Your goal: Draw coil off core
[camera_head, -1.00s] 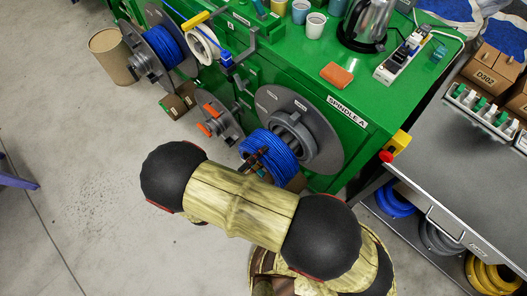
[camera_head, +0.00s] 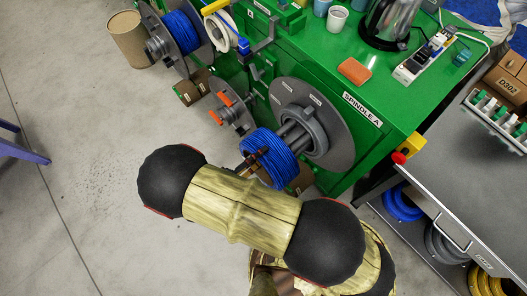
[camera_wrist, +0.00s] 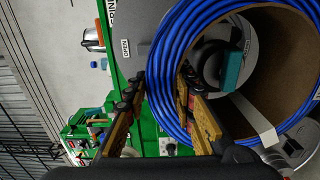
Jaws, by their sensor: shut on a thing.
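The blue cable coil (camera_head: 270,158) hangs in front of spindle A in the head view, its near side partly hidden by my arm. In the wrist view, the coil (camera_wrist: 163,60) is a large ring with a brown inner lining. My gripper (camera_wrist: 160,88) is shut on the coil's wall, one finger outside the ring and one inside. The grey core (camera_head: 294,131) juts from the round flange (camera_head: 342,138). A stretch of core shows between the coil and the flange. Whether the core's tip is still inside the coil, I cannot tell.
A smaller spindle with orange tabs (camera_head: 231,106) and another blue reel (camera_head: 184,30) stand to the left. A grey bench (camera_head: 470,190) with a red button (camera_head: 399,158) is at right. Open floor (camera_head: 90,200) is at left.

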